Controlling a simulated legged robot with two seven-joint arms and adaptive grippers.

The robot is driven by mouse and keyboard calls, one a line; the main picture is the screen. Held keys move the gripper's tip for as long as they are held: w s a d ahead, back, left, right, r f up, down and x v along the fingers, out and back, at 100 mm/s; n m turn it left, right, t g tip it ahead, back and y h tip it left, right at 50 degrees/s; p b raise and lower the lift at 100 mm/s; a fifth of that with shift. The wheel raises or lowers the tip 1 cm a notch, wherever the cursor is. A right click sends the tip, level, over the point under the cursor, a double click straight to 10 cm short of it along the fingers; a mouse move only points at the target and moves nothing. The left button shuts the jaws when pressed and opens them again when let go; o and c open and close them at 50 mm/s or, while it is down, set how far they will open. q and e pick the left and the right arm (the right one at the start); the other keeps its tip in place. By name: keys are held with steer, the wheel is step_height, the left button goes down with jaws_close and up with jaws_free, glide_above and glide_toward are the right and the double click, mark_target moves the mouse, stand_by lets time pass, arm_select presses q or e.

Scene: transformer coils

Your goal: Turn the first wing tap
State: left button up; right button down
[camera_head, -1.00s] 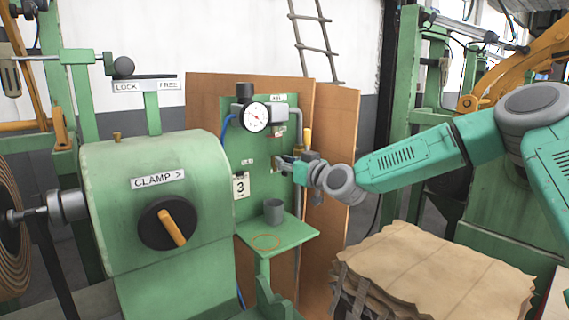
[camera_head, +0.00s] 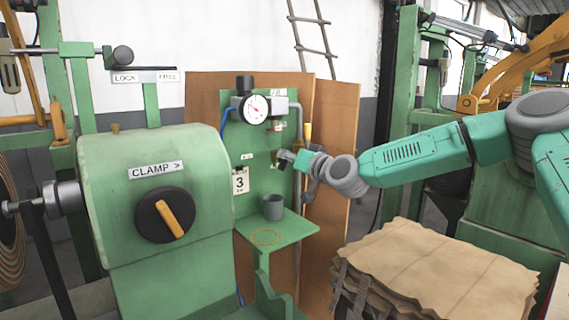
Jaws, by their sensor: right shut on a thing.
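A green panel (camera_head: 237,145) carries a round gauge (camera_head: 254,109), pipes and small labels. My right gripper (camera_head: 284,158) is at the panel's right half, below the gauge. It is shut on a small part at the panel, which I take to be a wing tap; the fingers hide most of it. A small brass-coloured fitting (camera_head: 274,156) shows just left of the fingers. A card marked 3 (camera_head: 240,181) hangs left of and below the gripper. My left gripper is not in view.
A grey cup (camera_head: 272,207) stands on a green shelf (camera_head: 293,232) below my right gripper, beside an orange ring (camera_head: 265,238). A green clamp housing (camera_head: 110,200) with an orange-handled knob (camera_head: 166,215) stands at left. Stacked brown sheets (camera_head: 430,265) lie at lower right.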

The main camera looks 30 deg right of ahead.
steer(key=m+b, duration=0.2)
steer(key=m, duration=0.2)
steer(key=f+m+b, duration=0.1)
steer(key=m+b, duration=0.2)
steer(key=m, duration=0.1)
steer(key=d+f+m+b, duration=0.1)
steer(key=m+b, duration=0.1)
steer(key=m, duration=0.2)
steer(key=shift+m+b, duration=0.3)
steer(key=shift+b, duration=0.1)
stand_by(0.3)
steer(key=c, duration=1.6)
jaws_free()
steer(key=shift+d+r, duration=0.1)
steer(key=shift+d, duration=0.1)
